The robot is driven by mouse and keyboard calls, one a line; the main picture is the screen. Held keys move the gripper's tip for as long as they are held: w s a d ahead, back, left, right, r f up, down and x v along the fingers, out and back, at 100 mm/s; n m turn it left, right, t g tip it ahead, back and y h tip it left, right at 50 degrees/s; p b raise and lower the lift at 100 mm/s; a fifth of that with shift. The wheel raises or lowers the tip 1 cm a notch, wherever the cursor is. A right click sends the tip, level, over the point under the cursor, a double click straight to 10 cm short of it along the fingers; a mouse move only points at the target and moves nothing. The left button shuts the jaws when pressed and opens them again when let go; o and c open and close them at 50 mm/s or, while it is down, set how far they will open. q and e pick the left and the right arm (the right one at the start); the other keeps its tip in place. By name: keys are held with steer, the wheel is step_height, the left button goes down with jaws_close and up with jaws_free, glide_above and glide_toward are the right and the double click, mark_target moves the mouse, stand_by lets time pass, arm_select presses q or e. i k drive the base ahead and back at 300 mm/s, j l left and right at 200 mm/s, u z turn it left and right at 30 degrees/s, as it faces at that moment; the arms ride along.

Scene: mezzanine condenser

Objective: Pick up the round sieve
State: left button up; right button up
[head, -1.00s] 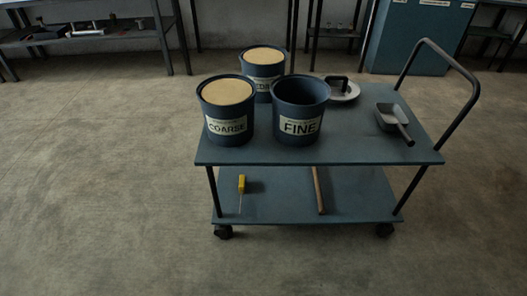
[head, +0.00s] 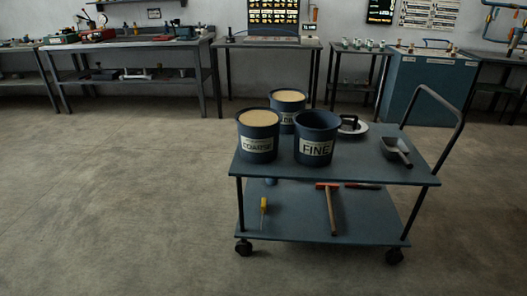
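A round, light grey disc with a black handle (head: 352,126) lies on the cart's top, behind the FINE bucket. I cannot tell whether it is the sieve or a lid. No other clear sieve shows. The blue FINE bucket (head: 316,149) looks empty inside. The COARSE bucket (head: 257,146) and another labelled bucket (head: 287,121) behind it are filled to near the rim with tan material. Neither of my grippers is in view.
The blue cart top (head: 385,172) also holds a grey scoop (head: 396,151). Its lower shelf (head: 290,222) holds a hammer (head: 331,206) and a yellow-handled tool (head: 263,206). Benches (head: 130,46) and a blue cabinet (head: 425,90) line the back wall. Open floor lies left of the cart.

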mark_target(351, 126)
steer(key=i, duration=1.65)
